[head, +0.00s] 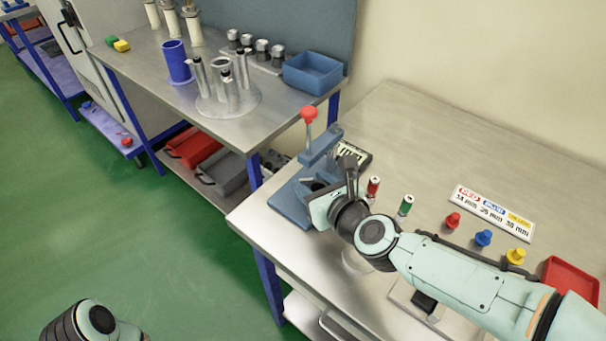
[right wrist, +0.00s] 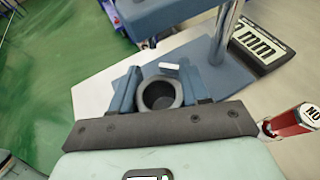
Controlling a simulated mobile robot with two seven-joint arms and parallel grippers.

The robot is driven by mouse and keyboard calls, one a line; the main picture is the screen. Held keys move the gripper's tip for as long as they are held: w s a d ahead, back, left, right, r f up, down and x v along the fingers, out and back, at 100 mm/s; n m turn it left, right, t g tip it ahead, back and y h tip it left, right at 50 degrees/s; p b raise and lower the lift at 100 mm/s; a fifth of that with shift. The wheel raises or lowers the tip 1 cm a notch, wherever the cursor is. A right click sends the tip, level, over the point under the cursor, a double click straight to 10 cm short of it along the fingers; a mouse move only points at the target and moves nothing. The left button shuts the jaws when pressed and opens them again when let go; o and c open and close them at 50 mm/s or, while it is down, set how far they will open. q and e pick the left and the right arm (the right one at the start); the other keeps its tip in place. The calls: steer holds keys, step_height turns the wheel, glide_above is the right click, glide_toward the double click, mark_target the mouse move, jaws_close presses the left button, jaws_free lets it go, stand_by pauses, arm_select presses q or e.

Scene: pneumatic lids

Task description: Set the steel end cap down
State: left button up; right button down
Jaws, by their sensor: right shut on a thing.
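The steel end cap (right wrist: 159,97) is a grey, hollow round piece with its open side showing in the right wrist view. My right gripper (right wrist: 161,88) is shut on it, one finger on each side. In the head view my right gripper (head: 315,192) is low at the blue press (head: 291,200), which has a red knob (head: 309,114). The press base (right wrist: 205,73) lies behind the cap in the right wrist view. I cannot tell whether the cap touches it. My left gripper is out of view; only part of that arm shows.
A red-topped cylinder (head: 373,188) and a green one (head: 405,206) stand close to my right arm. Coloured knobs (head: 483,238), a label plate (head: 494,212) and a red tray (head: 571,279) are further right. The table's back is clear.

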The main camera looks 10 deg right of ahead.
mark_target(303, 177)
steer(key=shift+w+a+r, duration=0.1)
steer(key=shift+w+a, duration=0.1)
steer(key=shift+w, duration=0.4)
steer(key=w, duration=0.1)
steer(key=w+p, duration=0.1)
steer(key=shift+w+a, duration=0.3)
steer(key=shift+a, duration=0.1)
steer(key=shift+w+f+b, duration=0.2)
steer(key=shift+f+b, duration=0.4)
steer(key=shift+f, duration=0.25)
steer(key=shift+s, duration=0.15)
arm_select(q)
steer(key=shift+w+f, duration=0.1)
arm_select(e)
steer(key=shift+f, duration=0.1)
steer(key=c, duration=0.5)
jaws_free()
steer(key=shift+c, duration=0.2)
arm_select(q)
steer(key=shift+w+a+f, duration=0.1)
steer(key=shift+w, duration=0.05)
